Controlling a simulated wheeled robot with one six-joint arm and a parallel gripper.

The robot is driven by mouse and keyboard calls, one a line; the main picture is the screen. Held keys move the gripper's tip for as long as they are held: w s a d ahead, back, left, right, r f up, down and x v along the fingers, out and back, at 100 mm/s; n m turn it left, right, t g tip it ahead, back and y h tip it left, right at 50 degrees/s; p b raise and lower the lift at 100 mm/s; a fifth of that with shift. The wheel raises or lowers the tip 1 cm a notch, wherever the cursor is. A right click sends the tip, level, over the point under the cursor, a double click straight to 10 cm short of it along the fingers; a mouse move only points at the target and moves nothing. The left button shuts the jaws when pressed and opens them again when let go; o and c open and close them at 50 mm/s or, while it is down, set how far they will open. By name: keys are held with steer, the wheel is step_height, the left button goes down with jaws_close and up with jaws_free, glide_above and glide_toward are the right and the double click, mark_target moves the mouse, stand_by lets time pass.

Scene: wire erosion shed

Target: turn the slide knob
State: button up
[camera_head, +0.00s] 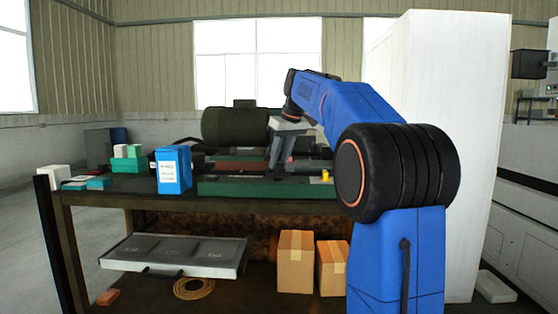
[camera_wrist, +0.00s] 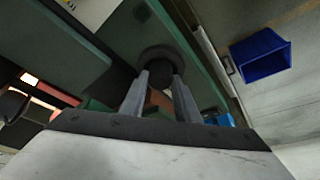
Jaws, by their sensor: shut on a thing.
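The slide knob (camera_wrist: 160,68) is a dark round knob on a dark stem, seen in the wrist view against a green machine part (camera_wrist: 200,45). My gripper (camera_wrist: 160,85) has its two grey fingers on either side of the knob, shut on it. In the head view my gripper (camera_head: 279,168) reaches down onto the green machine base (camera_head: 250,187) on the bench. The knob itself is hidden there behind the fingers, and its turn angle cannot be told.
A blue labelled box (camera_head: 172,171) stands left of the machine on the dark bench (camera_head: 110,197). A grey flat case (camera_head: 175,255) and cardboard boxes (camera_head: 296,262) are below. A tall white cabinet (camera_head: 470,120) stands right of my arm. The wrist view shows a blue bin (camera_wrist: 262,56).

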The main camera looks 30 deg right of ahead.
stand_by(0.3)
steer(key=o, duration=1)
steer(key=shift+o, duration=0.2)
steer(key=shift+r, duration=0.1)
steer(key=v, duration=1.7)
steer(key=shift+d, duration=0.2)
steer(key=shift+s, duration=0.1)
steer(key=s+a+f+m, duration=0.1)
steer(key=s+a+f, duration=0.6)
steer(key=f, duration=0.2)
steer(key=s+a+f, duration=0.7)
steer(key=f, duration=0.3)
steer(key=s+a+f, duration=0.2)
steer(key=s+f, duration=0.4)
steer(key=f, duration=0.3)
steer(key=s+a+f, duration=0.1)
steer(key=s+f, duration=0.5)
steer(key=f, duration=0.4)
steer(key=s+a+f, duration=0.2)
steer(key=s+f, duration=0.4)
steer(key=f, duration=0.4)
steer(key=shift+s+a+f+m+h, duration=0.2)
steer(key=shift+s+a+m+h, duration=0.1)
steer(key=shift+a+m, duration=0.1)
